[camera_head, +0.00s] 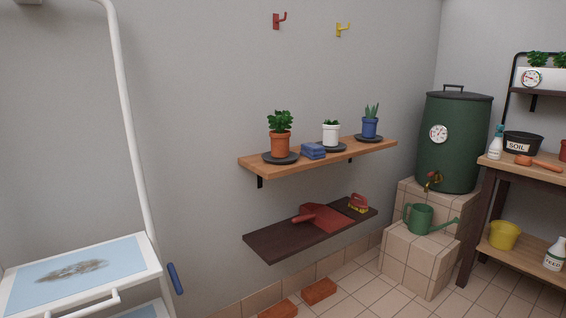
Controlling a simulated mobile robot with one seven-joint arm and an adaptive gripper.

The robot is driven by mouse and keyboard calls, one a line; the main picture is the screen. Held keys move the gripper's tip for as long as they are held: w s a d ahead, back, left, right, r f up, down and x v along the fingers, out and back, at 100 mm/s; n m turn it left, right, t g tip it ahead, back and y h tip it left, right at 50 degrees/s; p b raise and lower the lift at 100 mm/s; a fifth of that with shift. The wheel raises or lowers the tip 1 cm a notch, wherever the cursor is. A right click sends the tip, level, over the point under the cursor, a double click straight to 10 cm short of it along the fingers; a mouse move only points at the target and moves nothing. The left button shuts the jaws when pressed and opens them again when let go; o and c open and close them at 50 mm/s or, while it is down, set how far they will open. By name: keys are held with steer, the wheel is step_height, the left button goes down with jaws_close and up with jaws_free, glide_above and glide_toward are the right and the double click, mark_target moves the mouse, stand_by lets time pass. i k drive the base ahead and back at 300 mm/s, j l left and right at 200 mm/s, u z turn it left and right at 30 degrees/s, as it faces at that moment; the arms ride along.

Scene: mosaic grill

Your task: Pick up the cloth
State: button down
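A folded blue cloth (313,151) lies on the upper wooden shelf (255,164) on the wall. It sits between a terracotta pot with a green plant (280,139) on its left and a white pot with a small plant (331,133) on its right. The cloth is close to the shelf's front edge. My gripper is not in this view.
A dark lower shelf (272,246) holds a red dustpan (326,218) and a brush (357,203). A blue pot (370,127) stands farther right. A white-framed cart (140,255) is at the left. Bricks (320,291) lie on the floor below.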

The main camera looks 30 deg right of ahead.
mark_target(310, 150)
steer(key=i+l+z, duration=0.35)
steer(key=i+l, duration=0.15)
steer(key=i+l+z, duration=0.4)
steer(key=i+l, duration=0.15)
steer(key=i+l+z, duration=0.35)
steer(key=i, duration=0.3)
steer(key=i+j, duration=0.45)
